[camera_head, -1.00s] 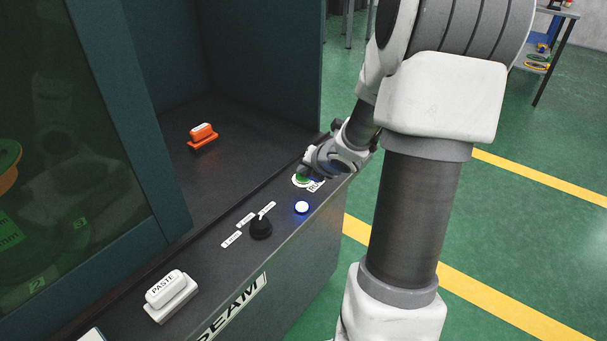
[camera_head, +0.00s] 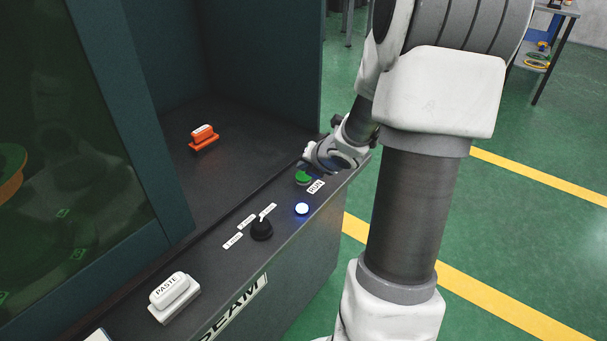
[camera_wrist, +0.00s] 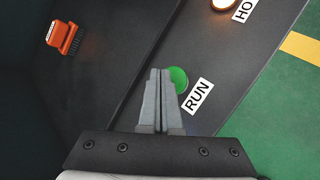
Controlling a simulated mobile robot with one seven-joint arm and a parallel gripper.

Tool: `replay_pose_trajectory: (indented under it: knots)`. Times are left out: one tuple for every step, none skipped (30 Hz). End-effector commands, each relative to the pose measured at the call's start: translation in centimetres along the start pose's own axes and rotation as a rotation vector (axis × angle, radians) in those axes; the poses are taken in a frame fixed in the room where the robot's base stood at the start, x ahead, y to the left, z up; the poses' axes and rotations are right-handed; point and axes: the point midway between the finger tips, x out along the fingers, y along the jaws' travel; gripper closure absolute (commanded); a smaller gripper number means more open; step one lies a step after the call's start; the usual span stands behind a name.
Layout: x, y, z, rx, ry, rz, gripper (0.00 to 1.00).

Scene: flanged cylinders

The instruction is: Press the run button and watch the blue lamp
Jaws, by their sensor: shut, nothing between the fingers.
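The green run button (camera_head: 304,177) sits on the machine's dark ledge, beside a white RUN label (camera_head: 316,187). The blue lamp (camera_head: 302,209) is on the same ledge, nearer the camera, and glows bright blue-white. My gripper (camera_head: 309,160) is just beyond and above the button in the head view. In the wrist view my gripper's fingers (camera_wrist: 160,72) are closed together with nothing between them. The green button (camera_wrist: 178,79) shows just right of the fingertips, partly covered by them. I cannot tell whether they touch it.
A black selector knob (camera_head: 261,229) and a white PASTE block (camera_head: 174,297) are on the ledge. The wrist view shows a lit orange lamp (camera_wrist: 223,4) beside a partly cut-off label.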

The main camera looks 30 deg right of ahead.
Motion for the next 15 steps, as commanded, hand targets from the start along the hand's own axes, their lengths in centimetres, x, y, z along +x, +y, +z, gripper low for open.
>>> replay_pose_trajectory:
  knots:
    - [-0.2,0.1,0.2,0.000,0.000,0.000,1.00]
    - [-0.3,0.2,0.3,-0.001,0.000,0.000,1.00]
    - [-0.6,0.4,0.4,-0.001,0.000,0.000,1.00]
    - [-0.8,0.6,0.6,-0.001,0.000,0.000,1.00]
    - [-1.0,0.7,0.7,-0.002,0.000,0.000,1.00]
    - [-1.3,1.0,0.9,-0.002,0.000,0.001,1.00]
    - [-1.5,1.1,1.1,-0.002,0.000,0.001,1.00]
    - [-1.7,1.3,1.3,-0.002,0.000,0.001,1.00]
    - [-2.0,1.5,1.5,-0.002,0.000,0.001,1.00]
    - [-2.2,1.6,1.6,-0.001,0.000,0.001,1.00]
    - [-2.5,1.8,1.8,-0.001,0.000,0.000,1.00]
    - [-2.7,2.0,2.0,0.000,0.000,0.000,1.00]
    - [-2.9,2.1,2.1,0.000,0.000,0.000,1.00]
    - [-3.1,2.3,2.3,0.000,-0.001,0.000,1.00]
    - [-3.4,2.5,2.5,0.000,0.000,0.000,1.00]
